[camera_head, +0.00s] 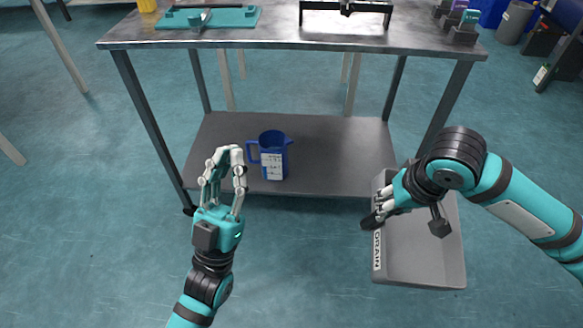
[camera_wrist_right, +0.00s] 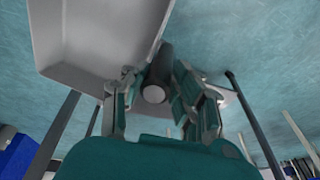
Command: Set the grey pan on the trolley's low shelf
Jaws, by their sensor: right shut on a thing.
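The grey pan (camera_head: 420,255) is an open rectangular tray with a "DRAIN" label on its left wall. In the head view it is in front of the trolley's right front corner, partly covered by my right arm. My left gripper (camera_head: 224,165) is open and empty in front of the shelf's left part.
The trolley's top (camera_head: 280,32) carries a teal tray (camera_head: 225,17), a black frame (camera_head: 345,12) and small items at the right. Trolley legs stand at the shelf's corners. The shelf is bare right of the jug. Bins stand at the back right.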

